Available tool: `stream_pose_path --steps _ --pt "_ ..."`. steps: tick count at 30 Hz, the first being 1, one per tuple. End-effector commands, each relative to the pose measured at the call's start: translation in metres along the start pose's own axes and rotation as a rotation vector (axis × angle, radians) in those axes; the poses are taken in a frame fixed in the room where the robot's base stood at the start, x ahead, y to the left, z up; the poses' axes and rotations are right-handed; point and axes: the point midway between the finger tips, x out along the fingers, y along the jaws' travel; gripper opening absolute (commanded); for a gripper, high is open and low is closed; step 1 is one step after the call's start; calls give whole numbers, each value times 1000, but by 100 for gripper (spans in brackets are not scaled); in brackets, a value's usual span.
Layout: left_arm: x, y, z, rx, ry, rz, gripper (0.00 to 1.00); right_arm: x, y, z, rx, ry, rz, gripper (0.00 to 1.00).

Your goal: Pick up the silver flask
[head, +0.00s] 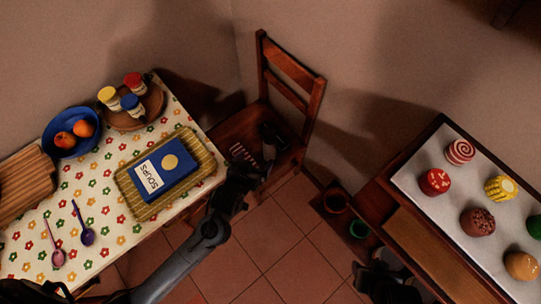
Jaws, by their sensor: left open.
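A small dark object (272,136) lies on the seat of the wooden chair. It is in shadow, and I cannot tell for sure whether it is the silver flask; no plainly silver flask shows elsewhere. My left gripper (250,160) is over the front part of the chair seat, open and seemingly empty, just below and left of the dark object and apart from it in the picture. My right gripper (385,284) seems to be the dark shape at the bottom edge, partly cut off; its jaws cannot be made out.
The chair (290,70) has a tall back. At left, a flowered table (110,235) holds a soup book (165,172) on a woven tray, a blue fruit bowl (50,143), jars and spoons. At right, a counter (405,178) holds several cakes. Tiled floor (270,240) lies between.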

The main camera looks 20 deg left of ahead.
Motion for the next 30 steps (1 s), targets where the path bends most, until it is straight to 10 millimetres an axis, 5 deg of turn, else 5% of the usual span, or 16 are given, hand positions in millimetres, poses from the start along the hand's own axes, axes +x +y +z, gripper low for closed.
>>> stream_pose_path --steps 1,15,21,30 --pt "26 -2 27 -2 33 -7 94 35 -1 11 0 1 0 43" --pt "147 -12 115 12 380 -68 94 187 -5 59 -4 1 3 43" --pt "175 -16 138 34 494 -85 94 230 -7 72 -4 1 3 43" --pt "194 -18 144 51 569 -95 94 254 -8 80 -4 2 3 43"
